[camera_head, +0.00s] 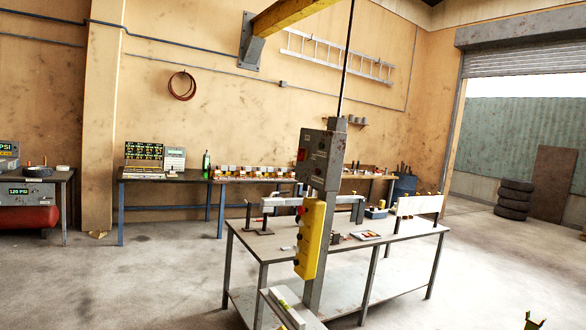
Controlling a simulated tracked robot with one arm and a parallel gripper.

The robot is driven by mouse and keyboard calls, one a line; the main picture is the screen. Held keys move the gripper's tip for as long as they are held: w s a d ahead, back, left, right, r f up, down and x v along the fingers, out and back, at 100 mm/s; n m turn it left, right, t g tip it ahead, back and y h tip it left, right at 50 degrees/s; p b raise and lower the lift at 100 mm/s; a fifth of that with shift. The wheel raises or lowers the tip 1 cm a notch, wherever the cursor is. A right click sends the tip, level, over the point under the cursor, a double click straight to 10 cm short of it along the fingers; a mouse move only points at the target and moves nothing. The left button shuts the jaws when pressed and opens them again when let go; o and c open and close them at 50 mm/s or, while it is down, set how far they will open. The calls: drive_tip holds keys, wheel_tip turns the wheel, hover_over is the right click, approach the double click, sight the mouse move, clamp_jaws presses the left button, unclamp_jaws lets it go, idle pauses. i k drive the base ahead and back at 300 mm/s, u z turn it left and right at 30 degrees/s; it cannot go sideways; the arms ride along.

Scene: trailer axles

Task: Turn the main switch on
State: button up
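A grey control box (321,158) is mounted on an upright grey post in the middle of the view. A small red part (301,155) shows on its left side; it may be the main switch, but its position is too small to read. A yellow pendant box (310,240) with small buttons hangs lower on the same post, in front of the workbench.
A metal workbench (400,234) stands around the post. A pale bar (286,308) lies at the bottom centre. A long bench (140,180) runs along the back wall, with a red compressor tank (30,217) at left. Stacked tyres (514,198) stand at right. Floor is clear at left and right.

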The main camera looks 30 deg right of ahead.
sight(303, 153)
drive_tip(key=z, duration=0.2)
drive_tip(key=i, duration=1.25)
drive_tip(key=z, duration=0.7)
drive_tip(key=i, duration=2)
drive_tip(key=z, duration=0.35)
